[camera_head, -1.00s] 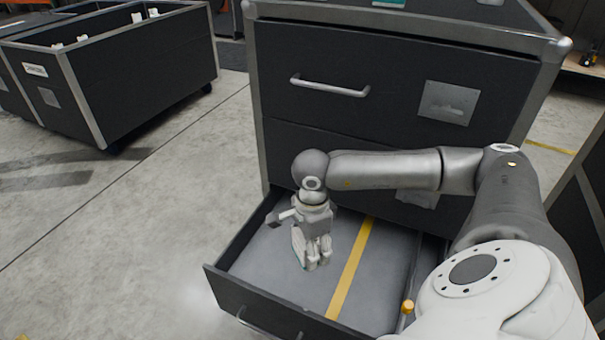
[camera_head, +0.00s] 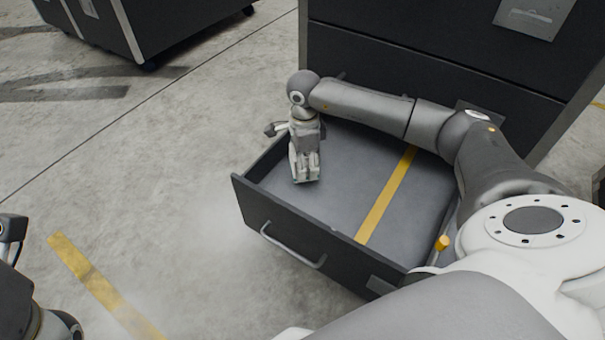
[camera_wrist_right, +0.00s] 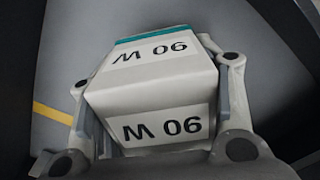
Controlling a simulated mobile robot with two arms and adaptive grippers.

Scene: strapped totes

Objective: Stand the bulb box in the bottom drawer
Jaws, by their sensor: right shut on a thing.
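The box is mostly hidden by the gripper there. I cannot tell whether it touches the drawer floor. My left gripper cannot be made out.
The drawer front has a grey handle (camera_head: 292,247). A yellow knob (camera_head: 442,243) stands at the drawer's right part. The drawer floor around the strip is bare. The dark cabinet (camera_head: 420,75) rises behind.

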